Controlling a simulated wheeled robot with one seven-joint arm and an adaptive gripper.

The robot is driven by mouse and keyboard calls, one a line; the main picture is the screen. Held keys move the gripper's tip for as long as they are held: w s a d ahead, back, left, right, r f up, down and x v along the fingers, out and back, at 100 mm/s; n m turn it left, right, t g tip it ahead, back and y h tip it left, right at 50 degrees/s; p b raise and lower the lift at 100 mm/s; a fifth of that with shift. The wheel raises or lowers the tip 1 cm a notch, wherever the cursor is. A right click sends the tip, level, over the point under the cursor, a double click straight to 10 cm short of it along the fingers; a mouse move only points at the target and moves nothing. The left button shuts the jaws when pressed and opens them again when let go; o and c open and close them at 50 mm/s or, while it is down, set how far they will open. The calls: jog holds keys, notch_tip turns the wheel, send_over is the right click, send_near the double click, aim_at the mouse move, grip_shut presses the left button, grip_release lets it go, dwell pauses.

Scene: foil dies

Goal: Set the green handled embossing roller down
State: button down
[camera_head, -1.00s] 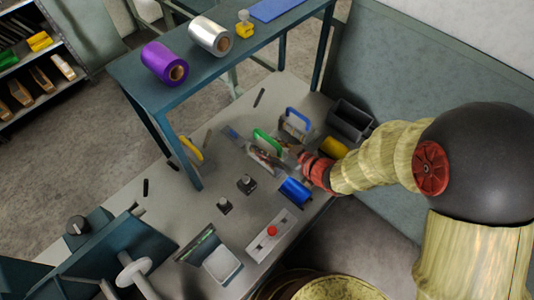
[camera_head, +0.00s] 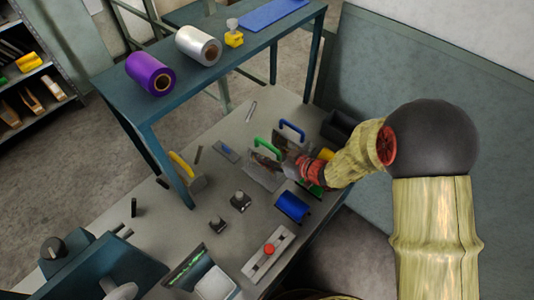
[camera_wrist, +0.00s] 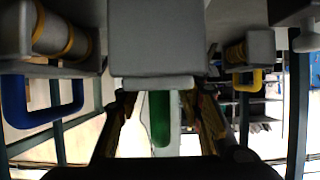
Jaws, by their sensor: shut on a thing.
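The green handled embossing roller shows its green handle (camera_head: 266,147) at the bench middle in the head view. The handle (camera_wrist: 160,120) is also between my fingers in the wrist view, with a grey block above it. My gripper (camera_head: 282,164) is shut on this roller. My red wrist and the fingers hide part of it in the head view. I cannot tell whether its underside touches the bench.
A blue handled tool (camera_head: 292,128) stands just behind, and a yellow handled one (camera_head: 183,165) to the left. A blue roll (camera_head: 293,207) and dark knobs (camera_head: 240,200) are in front. A dark bin (camera_head: 338,127) is at the right. A raised teal shelf (camera_head: 215,70) holds rolls.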

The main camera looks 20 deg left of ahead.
aim_at(281, 161)
jog(key=shift+f, duration=0.65)
jog(key=shift+f, duration=0.1)
jog(key=c, duration=1.2)
grip_release()
jog(key=shift+f, duration=0.15)
jog(key=shift+s+d+r, duration=0.1)
jog(key=shift+d+r, duration=0.1)
jog(key=shift+r, duration=0.05)
jog(key=p+v, duration=0.3)
jog(key=v, duration=0.8)
jog(key=shift+s+d+r, duration=0.1)
jog(key=shift+d+r, duration=0.05)
jog(key=shift+d, duration=0.15)
